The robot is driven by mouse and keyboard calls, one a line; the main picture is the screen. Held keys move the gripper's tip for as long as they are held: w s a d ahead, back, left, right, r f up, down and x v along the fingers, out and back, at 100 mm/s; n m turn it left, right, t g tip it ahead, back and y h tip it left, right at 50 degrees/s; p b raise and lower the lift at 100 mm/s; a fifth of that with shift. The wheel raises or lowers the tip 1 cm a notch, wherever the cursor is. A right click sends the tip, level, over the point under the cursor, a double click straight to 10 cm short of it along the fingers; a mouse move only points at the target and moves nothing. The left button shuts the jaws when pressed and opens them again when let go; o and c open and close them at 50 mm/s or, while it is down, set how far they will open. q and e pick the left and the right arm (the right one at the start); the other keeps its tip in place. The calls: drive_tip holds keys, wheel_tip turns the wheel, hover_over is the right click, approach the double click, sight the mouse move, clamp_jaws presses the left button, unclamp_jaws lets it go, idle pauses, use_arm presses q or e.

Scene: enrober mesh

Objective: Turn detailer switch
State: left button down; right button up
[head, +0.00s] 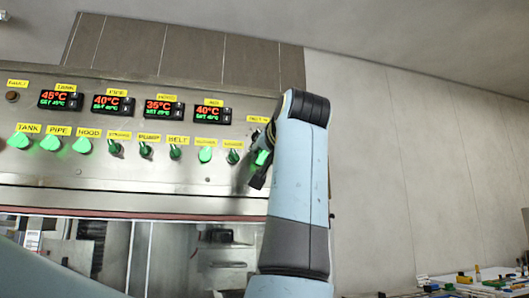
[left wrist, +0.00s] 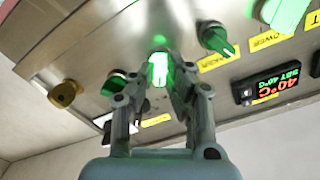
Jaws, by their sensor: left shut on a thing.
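The control panel (head: 110,180) carries a row of green switches. My left gripper (head: 262,160) is at the right part of this row, with its arm covering what lies further right. It is shut on a lit green switch (left wrist: 158,68), whose knob sits between the two fingers in the left wrist view. This switch also shows in the head view (head: 262,157), partly hidden by the gripper. I take it as the detailer switch, but its label cannot be read. My right gripper is not in view.
A dark green switch (left wrist: 216,38) sits on one side of the held one, another (left wrist: 115,84) on the other. A yellow knob (left wrist: 65,93) is further left in the wrist view. Several temperature displays (head: 60,99) are above the row. A table with coloured items (head: 480,280) is lower right.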

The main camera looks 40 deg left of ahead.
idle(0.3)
use_arm(q)
drive_tip(key=c, duration=1.4)
unclamp_jaws()
drive_tip(key=shift+d, duration=0.1)
drive_tip(key=shift+o, duration=0.2)
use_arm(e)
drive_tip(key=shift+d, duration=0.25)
